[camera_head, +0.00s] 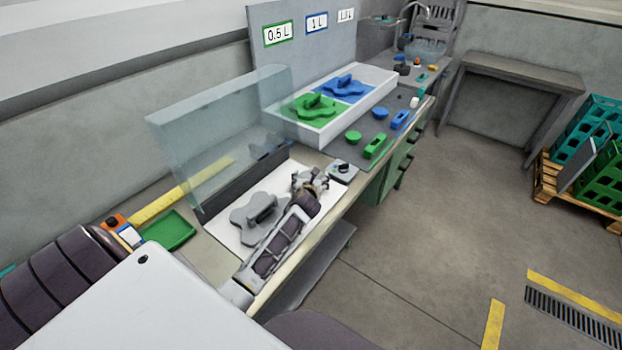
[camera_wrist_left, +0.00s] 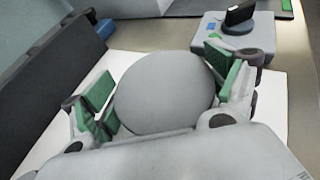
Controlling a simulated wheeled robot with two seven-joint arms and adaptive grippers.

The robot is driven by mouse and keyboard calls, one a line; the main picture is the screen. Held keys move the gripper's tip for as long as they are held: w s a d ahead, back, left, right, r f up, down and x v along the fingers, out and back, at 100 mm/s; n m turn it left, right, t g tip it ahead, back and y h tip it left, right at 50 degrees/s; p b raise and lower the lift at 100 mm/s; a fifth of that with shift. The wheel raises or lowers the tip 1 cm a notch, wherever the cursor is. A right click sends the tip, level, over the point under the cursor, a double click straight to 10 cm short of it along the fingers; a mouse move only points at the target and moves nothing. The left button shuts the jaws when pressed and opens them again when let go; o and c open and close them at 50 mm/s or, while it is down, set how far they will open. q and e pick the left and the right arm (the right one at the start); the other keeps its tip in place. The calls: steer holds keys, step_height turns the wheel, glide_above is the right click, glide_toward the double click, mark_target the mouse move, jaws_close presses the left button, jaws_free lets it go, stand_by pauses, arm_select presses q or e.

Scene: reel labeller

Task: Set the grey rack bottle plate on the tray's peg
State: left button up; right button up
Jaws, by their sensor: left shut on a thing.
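My left gripper (camera_head: 312,183) is over the far part of the white mat (camera_head: 222,236). In the left wrist view the green-padded fingers of my left gripper (camera_wrist_left: 165,88) are shut on a smooth grey rounded piece (camera_wrist_left: 165,92). Its underside is hidden, so I cannot tell whether it touches anything below. A grey lobed plate with an upright grip (camera_head: 250,222) lies on the mat beside my left forearm. I cannot tell which grey piece is the rack bottle plate. No peg is clearly visible. My right gripper is out of view.
A grey device with a black top (camera_head: 343,171) stands just beyond the gripper; it also shows in the left wrist view (camera_wrist_left: 212,38). A clear screen (camera_head: 220,125) rises behind the mat. A white tray (camera_head: 318,136) bears green and blue lobed plates. A green tray (camera_head: 168,230) lies left.

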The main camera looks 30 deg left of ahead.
arm_select(q)
steer(key=shift+f, duration=0.35)
steer(key=o, duration=0.8)
steer(key=shift+p+v, duration=1.15)
steer(key=shift+v, duration=0.3)
steer(key=shift+p+v, duration=2.2)
steer(key=shift+v, duration=0.55)
steer(key=shift+p+v, duration=0.3)
steer(key=shift+v, duration=1)
steer(key=shift+f, duration=0.15)
